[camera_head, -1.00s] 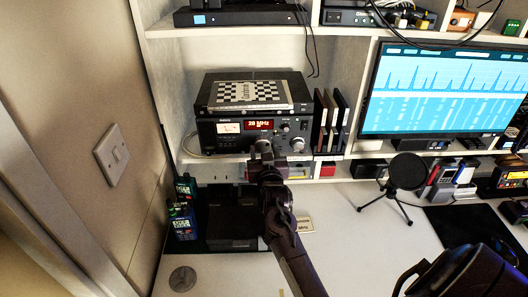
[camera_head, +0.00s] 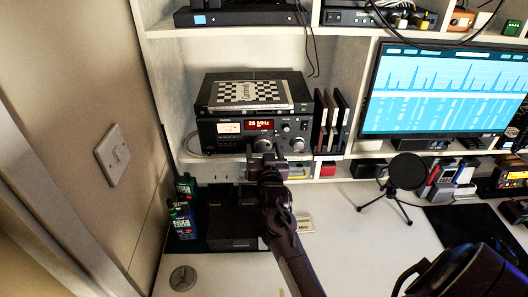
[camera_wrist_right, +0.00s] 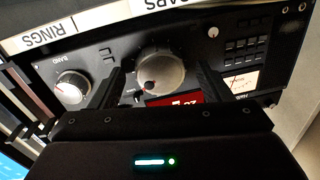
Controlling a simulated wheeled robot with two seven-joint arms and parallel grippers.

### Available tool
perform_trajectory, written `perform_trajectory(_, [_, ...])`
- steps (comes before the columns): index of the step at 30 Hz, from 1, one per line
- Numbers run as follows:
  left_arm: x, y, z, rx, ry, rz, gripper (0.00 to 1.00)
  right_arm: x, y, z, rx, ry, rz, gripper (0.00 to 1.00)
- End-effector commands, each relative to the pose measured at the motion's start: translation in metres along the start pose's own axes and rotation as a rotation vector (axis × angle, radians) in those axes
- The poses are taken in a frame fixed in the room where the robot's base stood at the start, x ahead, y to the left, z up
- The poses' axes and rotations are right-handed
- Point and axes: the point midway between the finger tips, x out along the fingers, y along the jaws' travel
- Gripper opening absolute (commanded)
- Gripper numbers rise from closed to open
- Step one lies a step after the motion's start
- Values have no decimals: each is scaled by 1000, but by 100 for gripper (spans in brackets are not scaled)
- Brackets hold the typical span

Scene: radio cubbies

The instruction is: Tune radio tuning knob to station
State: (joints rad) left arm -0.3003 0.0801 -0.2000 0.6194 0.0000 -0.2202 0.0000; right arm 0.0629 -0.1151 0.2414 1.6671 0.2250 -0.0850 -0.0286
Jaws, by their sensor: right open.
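The black radio (camera_head: 208,134) stands on a cubby shelf with a lit red display (camera_head: 259,125) reading 28 MHz. Its large silver tuning knob (camera_head: 264,144) is below the display, partly hidden by my gripper. My left gripper is not in view.
A smaller band knob (camera_wrist_right: 72,87) is beside the tuning knob. A paper card (camera_head: 305,225) lies on the desk. A microphone (camera_head: 406,172) stands farther right.

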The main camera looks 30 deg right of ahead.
Motion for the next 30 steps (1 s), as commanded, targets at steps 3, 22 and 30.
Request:
perform_trajectory(3, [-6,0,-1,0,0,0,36,-7,0,-1,-1,-2,0,72])
perform_trajectory(22, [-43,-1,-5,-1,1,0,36,-78,0,0,0,0,0,72])
perform_trajectory(30, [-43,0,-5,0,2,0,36,-78,0,0,0,0,0,72])
